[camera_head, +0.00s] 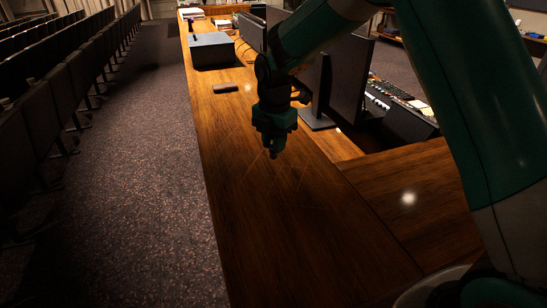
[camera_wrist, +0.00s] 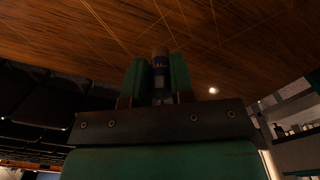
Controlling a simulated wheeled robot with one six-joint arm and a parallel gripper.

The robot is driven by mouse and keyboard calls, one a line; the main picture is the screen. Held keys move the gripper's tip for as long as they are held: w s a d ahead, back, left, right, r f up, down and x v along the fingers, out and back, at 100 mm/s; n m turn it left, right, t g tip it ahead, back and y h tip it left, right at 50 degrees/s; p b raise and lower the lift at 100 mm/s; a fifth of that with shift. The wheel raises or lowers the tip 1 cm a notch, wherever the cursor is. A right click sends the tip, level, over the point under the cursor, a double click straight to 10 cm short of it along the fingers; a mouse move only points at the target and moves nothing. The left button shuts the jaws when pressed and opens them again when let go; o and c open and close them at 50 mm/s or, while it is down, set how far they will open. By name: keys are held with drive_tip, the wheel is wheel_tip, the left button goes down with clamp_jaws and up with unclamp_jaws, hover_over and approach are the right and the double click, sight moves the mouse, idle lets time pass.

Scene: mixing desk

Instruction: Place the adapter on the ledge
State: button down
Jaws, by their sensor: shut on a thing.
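My gripper (camera_head: 273,148) points down over the long wooden ledge (camera_head: 265,220), a little above its surface as far as I can tell. In the head view the adapter is small and dark at the fingertips and hard to make out. The wooden ledge (camera_wrist: 230,40) fills the upper part of the wrist view.
A small dark flat object (camera_head: 225,87) and a dark box (camera_head: 211,50) sit farther along the ledge. Monitors (camera_head: 345,80) and a mixing desk (camera_head: 400,100) stand to the right. Rows of seats (camera_head: 60,90) are at the left. The near ledge is clear.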

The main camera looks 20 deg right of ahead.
drive_tip(key=shift+f+p, duration=0.55)
drive_tip(key=shift+f, duration=2.75)
drive_tip(key=c, duration=1)
unclamp_jaws()
drive_tip(key=shift+f, duration=0.1)
wheel_tip(320, 180, up, 12)
drive_tip(key=b, duration=0.3)
drive_tip(key=shift+f, duration=0.25)
drive_tip(key=shift+s+r, duration=0.15)
drive_tip(key=shift+r, duration=0.2)
drive_tip(key=s+a+r+m+y, duration=0.1)
drive_tip(key=s+m, duration=0.5)
drive_tip(key=s, duration=0.4)
drive_tip(key=s+a+r+m+y, duration=0.1)
drive_tip(key=s+a+r+m, duration=0.1)
drive_tip(key=s+m, duration=0.4)
drive_tip(key=s+a+r+m+y, duration=0.1)
drive_tip(key=s+m, duration=0.4)
drive_tip(key=s, duration=0.9)
drive_tip(key=shift+s+a+r+m+y, duration=0.35)
drive_tip(key=shift+r+m+y, duration=0.05)
drive_tip(key=shift+r+y, duration=0.2)
